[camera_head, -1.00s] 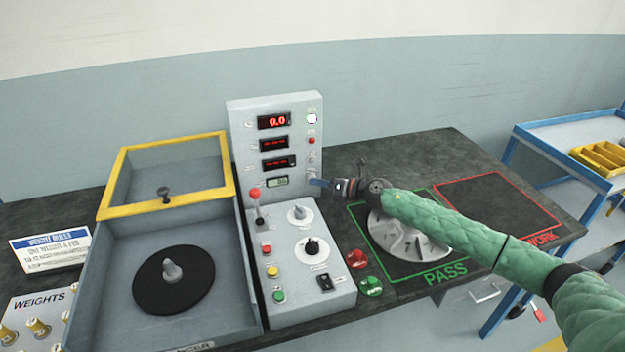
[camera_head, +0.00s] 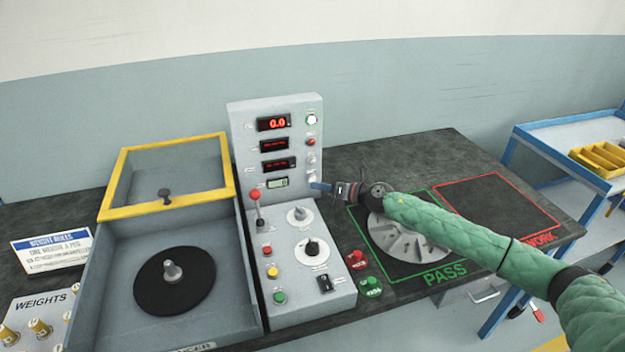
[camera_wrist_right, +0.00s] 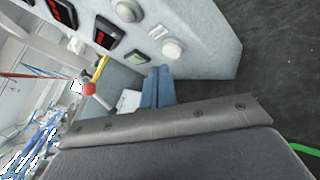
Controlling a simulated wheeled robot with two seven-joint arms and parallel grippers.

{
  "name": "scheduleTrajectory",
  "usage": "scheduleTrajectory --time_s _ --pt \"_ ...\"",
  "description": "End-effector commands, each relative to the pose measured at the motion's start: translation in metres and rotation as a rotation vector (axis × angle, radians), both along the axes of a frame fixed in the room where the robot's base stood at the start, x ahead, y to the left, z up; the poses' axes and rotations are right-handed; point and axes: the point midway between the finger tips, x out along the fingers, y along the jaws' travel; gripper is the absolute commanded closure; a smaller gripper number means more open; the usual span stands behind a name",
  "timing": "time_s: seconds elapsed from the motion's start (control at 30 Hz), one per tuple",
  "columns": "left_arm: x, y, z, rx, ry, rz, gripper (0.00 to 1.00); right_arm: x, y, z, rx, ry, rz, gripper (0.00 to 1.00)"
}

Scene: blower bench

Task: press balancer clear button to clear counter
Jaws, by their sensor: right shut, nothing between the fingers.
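The balancer's upright panel (camera_head: 300,105) has red displays, a small grey counter display (camera_head: 278,183) and a column of buttons on its right side. The lowest pale round button (camera_head: 312,171) sits just above my right gripper (camera_head: 314,185). In the right wrist view that button (camera_wrist_right: 173,48) is close to the blue fingertips (camera_wrist_right: 158,75), with a small gap seeming to remain. The right gripper is shut and empty, in front of the panel's lower right. Which button is the clear one cannot be read. My left gripper is not in view.
A red-knobbed lever (camera_head: 255,196) stands left of the gripper on the lower console (camera_head: 310,285). A metal impeller (camera_head: 405,240) lies under my right arm on the green PASS area. The open balancer tub (camera_head: 185,320) is at left.

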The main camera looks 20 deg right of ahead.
Motion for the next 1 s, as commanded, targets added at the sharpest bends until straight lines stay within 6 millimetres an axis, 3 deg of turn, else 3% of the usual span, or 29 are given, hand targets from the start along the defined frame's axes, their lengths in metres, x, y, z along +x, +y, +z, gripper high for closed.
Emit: scheduleTrajectory --time_s 0.37,1.0 --pt "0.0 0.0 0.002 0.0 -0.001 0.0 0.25 -0.003 0.0 0.0 0.0 0.0 0.0 1.0" --pt "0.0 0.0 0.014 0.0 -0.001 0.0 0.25 -0.049 -0.002 0.0 0.0 0.0 -0.001 1.0"
